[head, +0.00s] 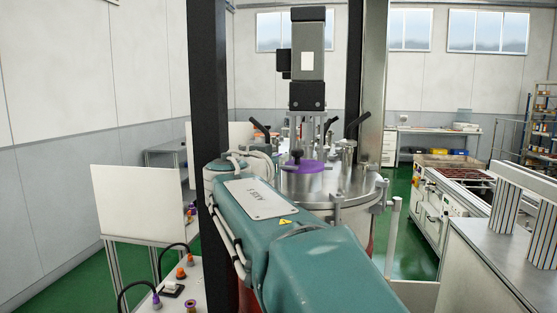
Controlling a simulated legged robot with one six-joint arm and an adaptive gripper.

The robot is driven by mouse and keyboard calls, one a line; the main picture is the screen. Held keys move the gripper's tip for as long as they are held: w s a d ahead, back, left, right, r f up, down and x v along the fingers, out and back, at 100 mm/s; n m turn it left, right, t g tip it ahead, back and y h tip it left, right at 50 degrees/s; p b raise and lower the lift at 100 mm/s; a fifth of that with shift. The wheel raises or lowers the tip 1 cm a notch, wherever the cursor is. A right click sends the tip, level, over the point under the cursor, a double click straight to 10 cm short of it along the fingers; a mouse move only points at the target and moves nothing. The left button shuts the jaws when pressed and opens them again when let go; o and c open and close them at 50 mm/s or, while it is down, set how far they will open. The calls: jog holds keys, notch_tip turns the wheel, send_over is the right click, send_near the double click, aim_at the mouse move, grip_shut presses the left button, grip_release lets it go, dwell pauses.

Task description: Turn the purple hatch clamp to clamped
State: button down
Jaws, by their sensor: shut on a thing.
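A round purple piece (303,167) with a black knob (297,154) on it lies on the steel lid (325,183) of a round vessel. I take it for the purple hatch clamp; whether it is clamped cannot be told from here. Black lever handles (357,122) stand tilted around the lid. My teal arm reaches from the bottom right toward the left side of the lid. My gripper and whatever it holds are hidden behind the arm's far end.
A grey motor (307,66) with black ends stands over the lid. A dark post (209,110) rises close left of my arm. A white panel (145,200) stands at left.

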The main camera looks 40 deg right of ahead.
jog(key=n+t+y, duration=0.5)
jog(key=t, duration=0.1)
jog(key=shift+s+r, duration=0.1)
jog(key=shift+n+t+y, duration=0.7)
jog(key=shift+n+y, duration=0.1)
jog(key=shift+y, duration=0.2)
jog(key=shift+n+t+y, duration=0.9)
jog(key=shift+n+y, duration=0.7)
jog(key=shift+y, duration=0.7)
jog(key=shift+a+y, duration=0.1)
jog(key=shift+y, duration=0.2)
jog(key=c, duration=0.7)
grip_release()
jog(key=v, duration=0.7)
jog(key=shift+s, duration=0.25)
